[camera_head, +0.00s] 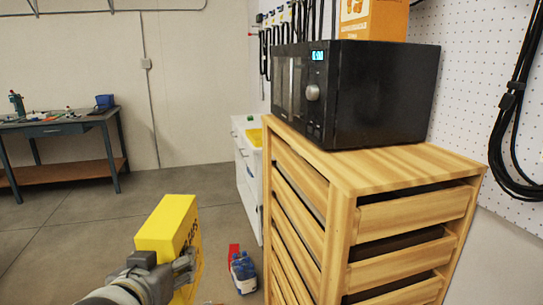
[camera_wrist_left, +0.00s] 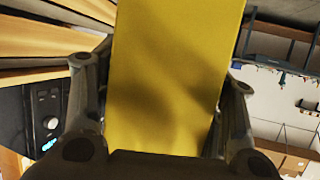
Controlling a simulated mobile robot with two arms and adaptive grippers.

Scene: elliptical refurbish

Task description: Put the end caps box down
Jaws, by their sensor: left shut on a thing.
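The end caps box is a yellow box (camera_head: 166,221) with dark lettering on its right side, at the lower left of the head view. My left gripper (camera_head: 165,268) is shut on it and holds it up in the air, left of the wooden drawer unit. In the left wrist view the yellow box (camera_wrist_left: 170,75) fills the middle. The two fingers of my left gripper (camera_wrist_left: 163,100) press on its two sides there. The lower part of the box is hidden by the gripper and arm in the head view. My right gripper is not in view.
A wooden drawer unit (camera_head: 345,185) stands at the right with a black microwave (camera_head: 385,95) on top. The front part of its top is bare. A bottle (camera_head: 243,272) and a red item (camera_head: 233,251) stand on the floor. A workbench (camera_head: 60,128) is far left.

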